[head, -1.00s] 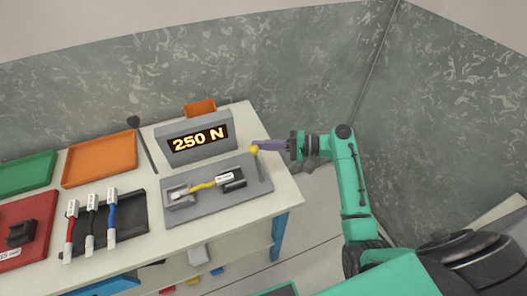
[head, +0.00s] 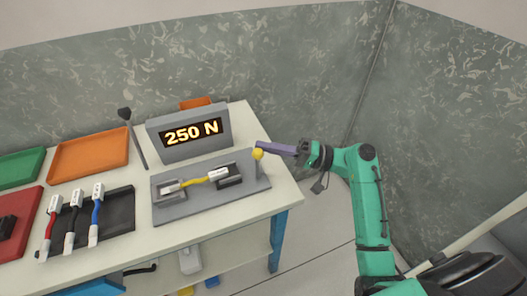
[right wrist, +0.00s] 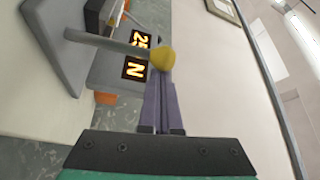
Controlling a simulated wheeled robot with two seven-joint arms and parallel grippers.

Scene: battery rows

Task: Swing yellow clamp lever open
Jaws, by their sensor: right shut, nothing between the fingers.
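The clamp lever's yellow ball knob (head: 258,153) stands at the right back of the grey test fixture (head: 200,207). In the right wrist view the yellow knob (right wrist: 163,60) sits on the end of a grey rod (right wrist: 108,42). My right gripper (head: 262,147) reaches in from the right with purple fingers shut and empty. Its fingertips (right wrist: 161,76) are at the knob, touching it or very close; I cannot tell which. A yellow cable (head: 196,181) with a white-labelled connector lies across the fixture. My left gripper is out of view.
Red, black and blue cables lie on a dark tray (head: 118,215) at the left. Orange (head: 88,157) and green trays sit behind them. Free space lies right of the table edge.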

